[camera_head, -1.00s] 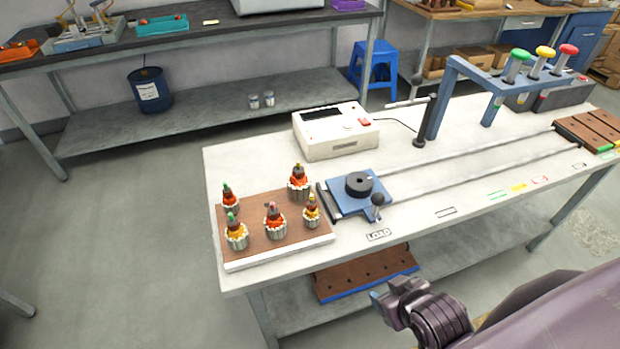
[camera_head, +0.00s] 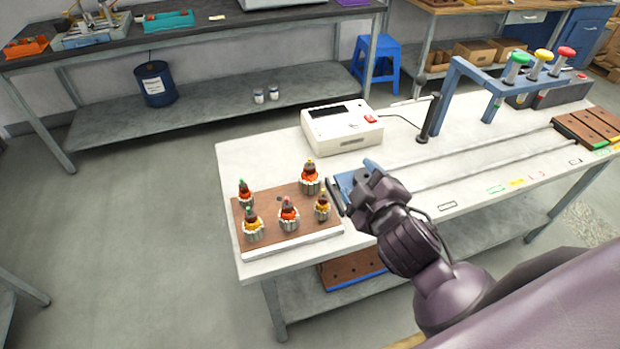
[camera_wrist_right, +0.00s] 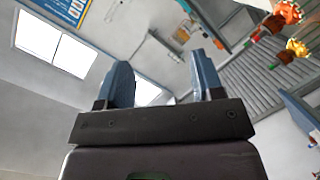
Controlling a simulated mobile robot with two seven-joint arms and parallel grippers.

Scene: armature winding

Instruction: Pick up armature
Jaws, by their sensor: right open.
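Several armatures stand upright on a brown board (camera_head: 266,217) at the left end of the white bench. They have orange or yellow windings and ribbed pale bases; one armature (camera_head: 310,178) is at the back right, another (camera_head: 322,207) at the front right, and another (camera_head: 289,214) at the front middle. Armatures (camera_wrist_right: 289,12) show at that view's upper right.
A black upright handle (camera_head: 429,118) and a blue frame with coloured knobs (camera_head: 480,75) stand farther right. Two rails run toward a brown block (camera_head: 588,128). A board lies on the shelf below.

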